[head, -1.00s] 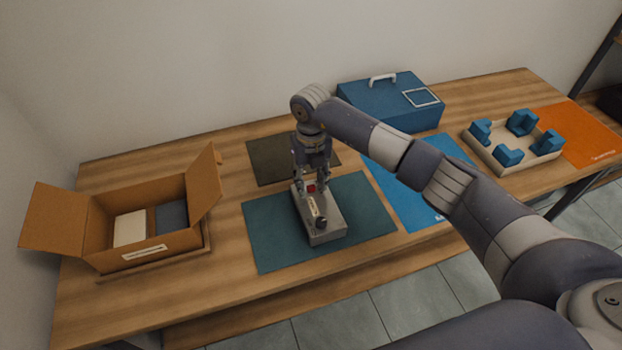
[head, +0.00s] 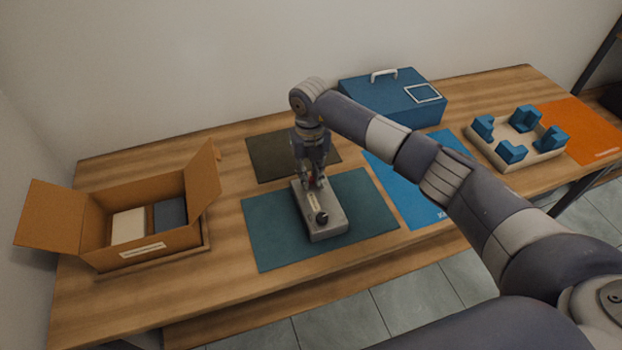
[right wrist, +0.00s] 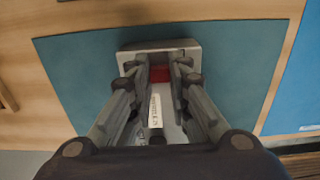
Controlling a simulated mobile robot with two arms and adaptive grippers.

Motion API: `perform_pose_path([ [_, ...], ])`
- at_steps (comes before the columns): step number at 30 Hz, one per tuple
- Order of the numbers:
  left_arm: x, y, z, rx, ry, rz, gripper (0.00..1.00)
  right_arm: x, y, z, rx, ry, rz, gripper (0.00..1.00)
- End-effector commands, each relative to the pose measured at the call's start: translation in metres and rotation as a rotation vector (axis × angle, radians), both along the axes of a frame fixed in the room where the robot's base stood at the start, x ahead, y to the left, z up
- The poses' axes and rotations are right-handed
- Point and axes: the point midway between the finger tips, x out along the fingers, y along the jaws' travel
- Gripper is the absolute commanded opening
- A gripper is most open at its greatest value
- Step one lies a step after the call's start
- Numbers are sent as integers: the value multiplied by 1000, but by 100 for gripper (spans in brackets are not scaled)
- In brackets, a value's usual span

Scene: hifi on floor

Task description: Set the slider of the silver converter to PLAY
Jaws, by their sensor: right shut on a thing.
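The silver converter (head: 327,231) is a grey box lying on the teal mat (head: 272,232). It has a pale label strip, a dark round knob (head: 321,217) at its near end and a red slider (head: 312,181) towards its far end. My right gripper (head: 314,184) points down over the far half and is shut on the red slider, which its fingers partly hide. In the right wrist view the red slider (right wrist: 182,82) sits between the fingertips, above the label strip (right wrist: 155,108). The slider's exact setting cannot be read. My left gripper is not in view.
An open cardboard box (head: 180,240) stands at the left. A blue case (head: 385,100) with a white handle is at the back. A tray (head: 494,152) with several blue blocks sits at the right near an orange mat (head: 580,125). A dark mat (head: 268,170) lies behind.

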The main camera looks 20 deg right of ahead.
Motion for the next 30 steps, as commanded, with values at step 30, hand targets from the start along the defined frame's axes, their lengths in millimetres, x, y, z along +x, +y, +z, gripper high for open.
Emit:
perform_pose_path([
  [30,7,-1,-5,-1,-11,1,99,6,1,32,2,-6,1,38],
])
